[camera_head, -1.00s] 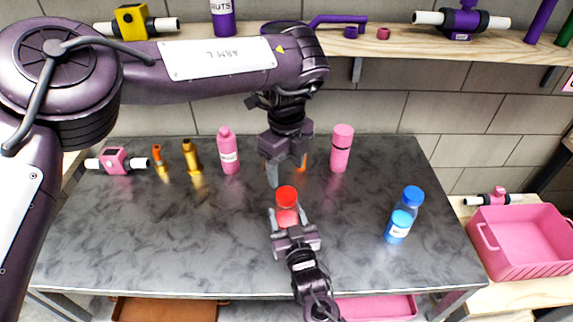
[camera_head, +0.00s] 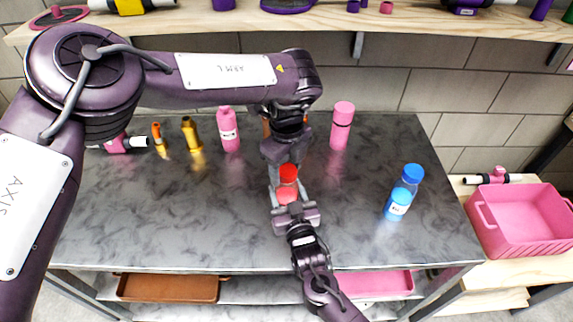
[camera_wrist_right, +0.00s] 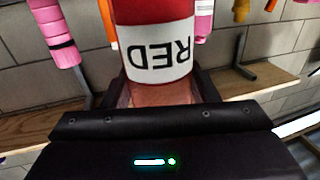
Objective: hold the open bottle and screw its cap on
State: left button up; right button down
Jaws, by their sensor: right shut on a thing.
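A red bottle (camera_head: 287,195) stands upright near the middle of the grey table, with a darker red top (camera_head: 288,173). In the right wrist view the bottle (camera_wrist_right: 155,15) fills the upper middle, with a white label reading RED and a paler lower part. My right gripper (camera_head: 288,203) is shut on the bottle from the front. My left gripper (camera_head: 286,170) points down right at the bottle's red top. Its fingertips are largely hidden around the top, so its opening and any touch are unclear. I cannot tell whether the top is a separate, seated cap.
Pink bottles (camera_head: 229,130) (camera_head: 341,127) and gold (camera_head: 191,133) and orange (camera_head: 158,139) pieces stand along the back. A pink crate (camera_head: 520,245) is beyond the right edge. The table's front left is clear.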

pick_arm(q)
jog(key=c, duration=0.8)
jog(key=o, duration=1.1)
jog(key=shift+o, duration=0.2)
notch_tip(320, 180, up, 12)
pick_arm(e)
jog(key=shift+c, duration=2.3)
grip_release()
